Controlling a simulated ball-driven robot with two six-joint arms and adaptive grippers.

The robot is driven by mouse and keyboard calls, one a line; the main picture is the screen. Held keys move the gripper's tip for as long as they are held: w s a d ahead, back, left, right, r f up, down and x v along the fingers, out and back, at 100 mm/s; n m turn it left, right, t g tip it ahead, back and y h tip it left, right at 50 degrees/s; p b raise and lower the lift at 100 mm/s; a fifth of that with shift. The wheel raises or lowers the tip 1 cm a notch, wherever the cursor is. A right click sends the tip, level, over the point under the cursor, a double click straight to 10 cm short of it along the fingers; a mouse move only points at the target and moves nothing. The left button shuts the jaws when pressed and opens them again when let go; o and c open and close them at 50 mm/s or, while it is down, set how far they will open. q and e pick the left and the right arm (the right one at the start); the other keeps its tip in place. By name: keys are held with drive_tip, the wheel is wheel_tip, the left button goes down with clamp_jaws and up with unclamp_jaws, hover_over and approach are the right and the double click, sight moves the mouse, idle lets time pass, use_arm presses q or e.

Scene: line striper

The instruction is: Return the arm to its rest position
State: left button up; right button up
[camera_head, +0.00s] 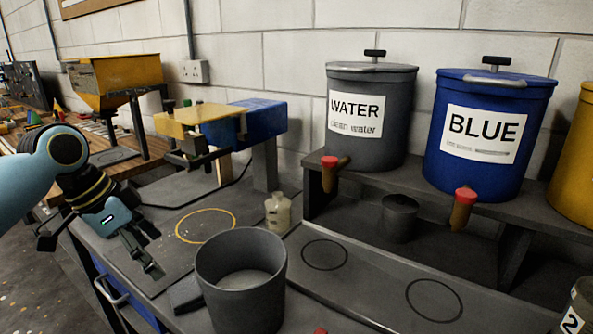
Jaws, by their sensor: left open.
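My left arm comes in from the left edge, light blue with a dark wrist banded in yellow. My left gripper (150,250) is open and empty, above the left end of the grey bench (180,195). It is to the left of a yellow ring (206,226) marked on the bench and of a large grey bucket (241,290). A gap shows between the gripper and the bucket. My right gripper is not in view.
A small cream bottle (278,213) stands behind the bucket. The grey WATER drum (368,145) and the BLUE drum (485,165) stand on a shelf with taps. A grey cup (400,218) sits below. A yellow hopper (120,80) and a yellow-and-blue machine (250,122) stand at back left.

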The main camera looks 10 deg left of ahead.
use_arm(q)
drive_tip(key=s+d+f+n+y, duration=0.1)
drive_tip(key=s+d+f+n, duration=0.15)
drive_tip(key=s, duration=0.35)
drive_tip(key=s+d+f+n+y, duration=0.1)
drive_tip(key=s+d+f, duration=0.25)
drive_tip(key=s, duration=0.25)
drive_tip(key=s+r+n+y, duration=0.1)
drive_tip(key=s+r+n, duration=0.1)
drive_tip(key=s, duration=0.4)
drive_tip(key=s+r+n+y, duration=0.1)
drive_tip(key=s+r+n, duration=0.15)
drive_tip(key=s, duration=0.35)
wheel_tip(320, 180, down, 36)
drive_tip(key=s+a+g+b, duration=0.1)
drive_tip(key=a+b, duration=0.1)
drive_tip(key=b, duration=0.6)
drive_tip(key=s+f+g+b, duration=0.1)
drive_tip(key=s+f+b, duration=0.5)
drive_tip(key=s+f, duration=1.2)
wheel_tip(320, 180, down, 4)
drive_tip(key=shift+s+a+f+n, duration=0.1)
drive_tip(key=shift+s+a+n, duration=0.2)
drive_tip(key=shift+a, duration=0.05)
